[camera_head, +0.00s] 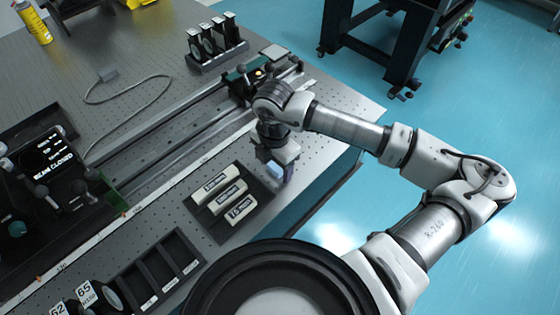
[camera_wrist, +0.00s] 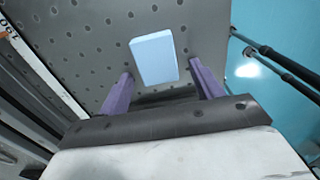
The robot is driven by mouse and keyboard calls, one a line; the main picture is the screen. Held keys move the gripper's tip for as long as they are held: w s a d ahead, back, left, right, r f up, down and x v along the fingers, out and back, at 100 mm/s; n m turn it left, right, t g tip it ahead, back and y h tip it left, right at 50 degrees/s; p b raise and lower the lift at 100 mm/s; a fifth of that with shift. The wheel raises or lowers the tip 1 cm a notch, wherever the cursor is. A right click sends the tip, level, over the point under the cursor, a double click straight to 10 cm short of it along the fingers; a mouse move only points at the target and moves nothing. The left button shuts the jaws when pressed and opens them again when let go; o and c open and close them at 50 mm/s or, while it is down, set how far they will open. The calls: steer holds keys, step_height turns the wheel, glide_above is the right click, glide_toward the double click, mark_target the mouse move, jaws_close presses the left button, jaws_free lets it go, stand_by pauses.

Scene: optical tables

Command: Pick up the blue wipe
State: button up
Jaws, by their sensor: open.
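The blue wipe (camera_wrist: 154,57) is a small pale blue block lying on the perforated table top. In the wrist view it lies just beyond and between the tips of my gripper's two purple fingers (camera_wrist: 160,70). The fingers are apart, with space on both sides of the wipe, and do not appear to touch it. In the head view my gripper (camera_head: 276,170) points down over the table near its right edge. The wipe (camera_head: 274,170) shows there only as a small pale blue patch, partly hidden by my gripper.
A dark tray with several labelled pale blocks (camera_head: 228,196) lies just left of my gripper. A long rail (camera_head: 170,135) runs behind it. Several black-framed optics (camera_head: 214,42) stand in a rack farther back. The table edge and blue floor (camera_head: 330,215) are close on the right.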

mark_target(275, 167)
steer(key=c, duration=1.1)
steer(key=shift+c, duration=0.2)
steer(key=shift+r, duration=0.1)
step_height(275, 167, up, 20)
steer(key=b, duration=0.3)
